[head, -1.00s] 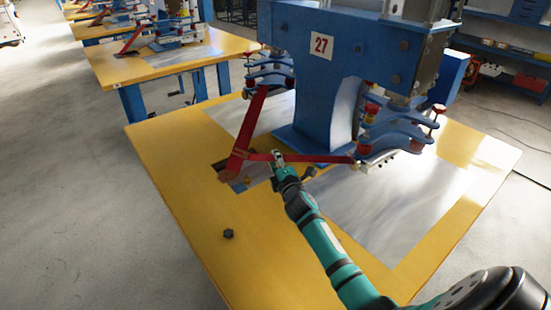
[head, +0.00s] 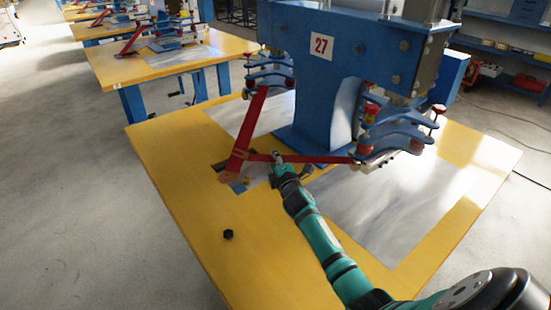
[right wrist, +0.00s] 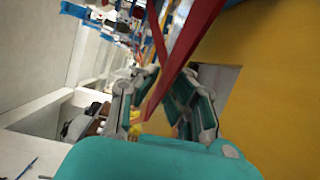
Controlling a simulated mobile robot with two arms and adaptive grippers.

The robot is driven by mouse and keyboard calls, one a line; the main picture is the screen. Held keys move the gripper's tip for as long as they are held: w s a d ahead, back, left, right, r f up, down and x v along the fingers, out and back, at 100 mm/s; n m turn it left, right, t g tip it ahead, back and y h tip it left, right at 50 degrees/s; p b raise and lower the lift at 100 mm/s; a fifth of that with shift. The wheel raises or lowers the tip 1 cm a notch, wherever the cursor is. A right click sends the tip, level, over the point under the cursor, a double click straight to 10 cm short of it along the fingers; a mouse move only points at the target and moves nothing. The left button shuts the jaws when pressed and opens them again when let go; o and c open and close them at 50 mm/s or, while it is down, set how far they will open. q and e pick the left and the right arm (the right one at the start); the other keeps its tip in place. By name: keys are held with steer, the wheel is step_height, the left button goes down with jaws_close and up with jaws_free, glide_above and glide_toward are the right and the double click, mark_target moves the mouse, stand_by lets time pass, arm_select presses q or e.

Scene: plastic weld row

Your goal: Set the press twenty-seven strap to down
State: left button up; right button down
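The red strap of press 27 (head: 243,135) hangs as a V. One limb slopes down from the left clamp and the other (head: 315,159) runs almost level to the right clamp, meeting low over the table's cutout. The blue press (head: 318,90) carries a "27" label. My right gripper (head: 278,157) is at the level limb, near the meeting point. In the right wrist view, its fingers (right wrist: 168,80) are spread, with the red strap (right wrist: 185,55) passing between or just beyond them; contact is unclear. My left gripper is not in view.
The yellow table (head: 180,195) holds a small black knob (head: 228,234) near its left front edge. A grey metal sheet (head: 390,205) lies right of my arm. A similar yellow press table (head: 160,75) stands behind left. The table's front left is clear.

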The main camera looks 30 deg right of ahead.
steer(key=f+n, duration=0.1)
steer(key=f, duration=0.1)
steer(key=s+d+f+n+g, duration=0.1)
steer(key=f, duration=0.2)
steer(key=f+n, duration=0.1)
steer(key=f, duration=0.1)
steer(key=shift+s+d+f+g, duration=0.15)
steer(key=shift+s+f+g, duration=0.1)
steer(key=shift+f+g, duration=0.15)
steer(key=c, duration=1.5)
jaws_free()
steer(key=shift+v, duration=6)
